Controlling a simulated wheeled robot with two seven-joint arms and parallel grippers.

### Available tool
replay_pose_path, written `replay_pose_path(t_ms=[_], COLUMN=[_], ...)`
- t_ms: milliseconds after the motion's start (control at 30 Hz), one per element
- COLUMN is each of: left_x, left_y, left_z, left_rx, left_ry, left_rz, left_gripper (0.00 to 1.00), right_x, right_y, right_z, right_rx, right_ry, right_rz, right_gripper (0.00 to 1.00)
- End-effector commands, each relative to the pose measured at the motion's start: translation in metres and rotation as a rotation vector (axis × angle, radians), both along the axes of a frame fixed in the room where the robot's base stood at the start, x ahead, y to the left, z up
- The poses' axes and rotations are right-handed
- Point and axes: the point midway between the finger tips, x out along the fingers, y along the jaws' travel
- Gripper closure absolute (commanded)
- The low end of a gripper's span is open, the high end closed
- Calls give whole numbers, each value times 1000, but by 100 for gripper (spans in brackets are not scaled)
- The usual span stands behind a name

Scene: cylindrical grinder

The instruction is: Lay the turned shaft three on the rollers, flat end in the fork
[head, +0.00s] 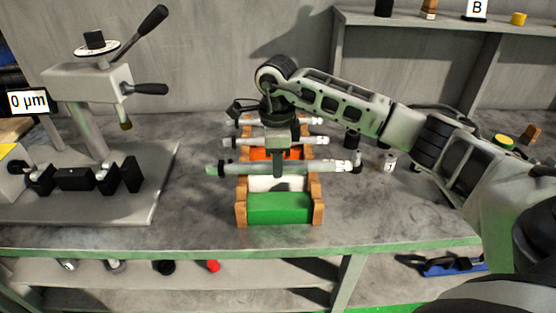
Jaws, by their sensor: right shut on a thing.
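My right gripper (277,170) points down over the wooden rack (241,208) and is shut on the middle of a grey shaft (235,169). The shaft lies crosswise, roughly level, with a greenish left tip and a white-marked right end; I cannot read the mark. I cannot tell whether it rests on the rack or is just above it. Two more shafts (240,140) lie behind it across the rack. At the left, dark support blocks (75,179) stand on the grey plate of a gauge stand (88,85); rollers and fork are not clearly distinguishable. My left gripper is not in view.
A display (28,102) reads 0 µm. The gauge stand's black levers (150,89) stick out towards the rack. A small white labelled cylinder (388,161) stands right of the rack. The bench between plate and rack is clear. A shelf (400,22) stands behind.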

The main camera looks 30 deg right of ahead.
Motion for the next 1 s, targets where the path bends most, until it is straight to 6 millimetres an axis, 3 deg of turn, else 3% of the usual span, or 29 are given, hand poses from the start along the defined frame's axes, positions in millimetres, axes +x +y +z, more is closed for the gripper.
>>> replay_pose_path(t_ms=[1000], left_x=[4], left_y=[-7], left_z=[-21], left_rx=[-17], left_ry=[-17], left_rz=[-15], left_gripper=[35], right_x=[2], right_y=[0], right_z=[-54], right_rx=[3], right_ry=[-9], right_rz=[0], right_gripper=[100])
